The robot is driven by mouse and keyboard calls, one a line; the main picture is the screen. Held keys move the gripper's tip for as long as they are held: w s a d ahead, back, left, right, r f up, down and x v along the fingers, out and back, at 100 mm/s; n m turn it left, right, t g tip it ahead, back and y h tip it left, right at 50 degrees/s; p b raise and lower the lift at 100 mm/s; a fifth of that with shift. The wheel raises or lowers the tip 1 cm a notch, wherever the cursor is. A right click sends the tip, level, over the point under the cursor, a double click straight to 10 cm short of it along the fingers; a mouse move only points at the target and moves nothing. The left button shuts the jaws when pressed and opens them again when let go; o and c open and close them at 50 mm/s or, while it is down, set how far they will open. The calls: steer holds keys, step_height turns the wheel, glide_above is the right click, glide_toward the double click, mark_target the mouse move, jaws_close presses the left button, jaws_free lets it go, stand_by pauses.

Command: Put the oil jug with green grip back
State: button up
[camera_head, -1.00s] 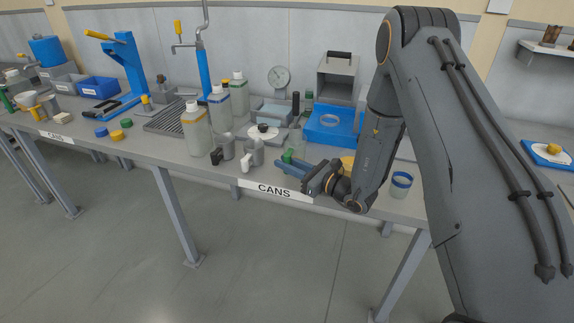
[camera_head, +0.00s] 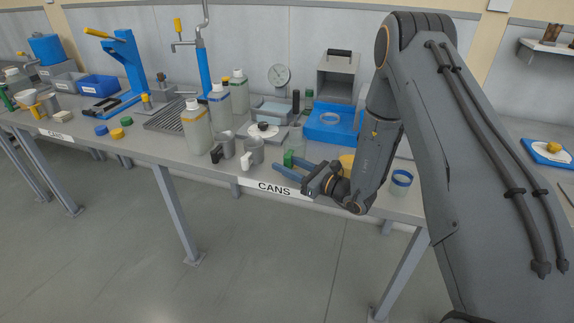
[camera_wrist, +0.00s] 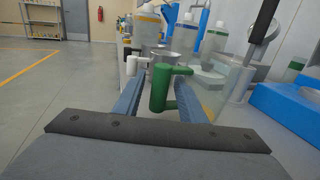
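The oil jug with the green grip (camera_head: 297,141) is clear and stands upright near the bench's front edge, behind the CANS label. Its green grip (camera_wrist: 161,88) points toward my gripper in the wrist view. My gripper (camera_head: 287,168) has its two blue fingers spread apart. In the wrist view (camera_wrist: 158,98) one finger is on each side of the green grip, with some gap visible. The jug's body (camera_wrist: 226,88) is behind and right of the grip, partly hidden by the right finger.
A grey can with a white grip (camera_head: 254,151) and one with a black grip (camera_head: 228,145) stand left of the jug. Bottles (camera_head: 195,130) stand behind them. A blue tray (camera_head: 331,126) is behind right; a blue-rimmed cup (camera_head: 400,184) is at right.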

steer(key=b+v, duration=0.2)
steer(key=v, duration=0.9)
steer(key=shift+s+d, duration=0.2)
steer(key=shift+d, duration=0.05)
steer(key=s+a+r+n+g, duration=0.2)
steer(key=s+a+n+g, duration=0.15)
steer(key=s+g, duration=0.2)
steer(key=s+a+r+n+g, duration=0.25)
steer(key=s+n+g, duration=0.2)
steer(key=s, duration=0.25)
steer(key=s+d+n+g+h, duration=0.2)
steer(key=s+n+g+h, duration=0.4)
steer(key=s, duration=0.5)
steer(key=d+r+n+t+h, duration=0.2)
steer(key=d+n+t+h, duration=0.3)
steer(key=d+n+h, duration=0.3)
steer(key=d+n, duration=0.3)
steer(key=d, duration=0.1)
steer(key=shift+d+r+n+t, duration=0.25)
steer(key=shift+r+n+t, duration=0.05)
steer(key=shift+r, duration=0.05)
